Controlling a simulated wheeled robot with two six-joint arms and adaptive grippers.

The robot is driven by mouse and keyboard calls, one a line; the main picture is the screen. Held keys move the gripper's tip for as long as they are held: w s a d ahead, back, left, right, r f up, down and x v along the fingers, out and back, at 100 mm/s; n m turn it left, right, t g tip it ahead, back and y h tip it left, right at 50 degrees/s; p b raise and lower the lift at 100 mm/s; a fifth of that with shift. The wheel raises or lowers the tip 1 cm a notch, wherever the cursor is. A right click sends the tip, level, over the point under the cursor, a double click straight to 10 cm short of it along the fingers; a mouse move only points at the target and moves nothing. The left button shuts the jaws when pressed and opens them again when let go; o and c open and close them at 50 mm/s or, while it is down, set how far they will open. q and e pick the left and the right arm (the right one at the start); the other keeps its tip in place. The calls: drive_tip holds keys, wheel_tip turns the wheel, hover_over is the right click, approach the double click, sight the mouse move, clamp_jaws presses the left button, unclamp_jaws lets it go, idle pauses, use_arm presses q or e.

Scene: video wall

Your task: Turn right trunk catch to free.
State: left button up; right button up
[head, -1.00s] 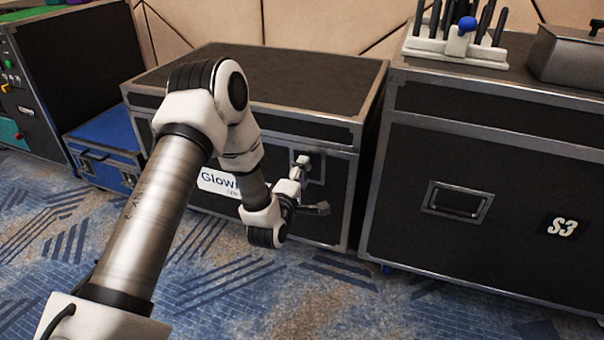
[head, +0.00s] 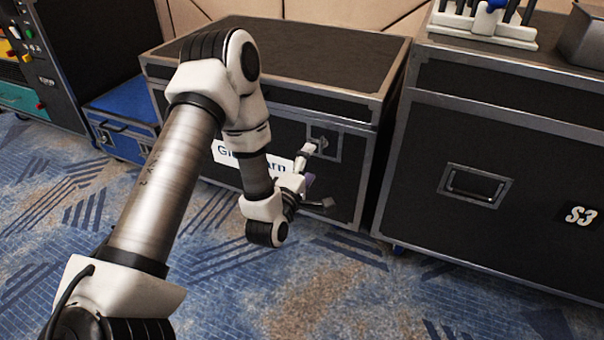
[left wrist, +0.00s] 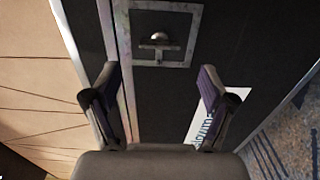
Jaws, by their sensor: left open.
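The black trunk (head: 340,185) with metal edges and a white label stands in the middle of the head view, its lid closed. Its right catch (head: 322,141) is a small metal knob on a square framed plate on the front face. The catch also shows in the left wrist view (left wrist: 160,40), beyond and roughly between the fingertips. My left gripper (head: 316,178) is open and empty in front of the trunk. Its upper finger overlaps the catch plate's lower edge in the head view. In the left wrist view the fingers (left wrist: 160,78) are spread wide, apart from the catch. My right gripper is out of view.
A large black case marked S3 (head: 480,130) stands close to the right, with a white rack (head: 485,28) and a grey metal box on top. A blue case (head: 120,115) and a control cabinet stand at the left. Patterned carpet in front is free.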

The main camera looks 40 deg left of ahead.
use_arm(q)
drive_tip(key=v, duration=0.5)
drive_tip(key=shift+s, duration=0.25)
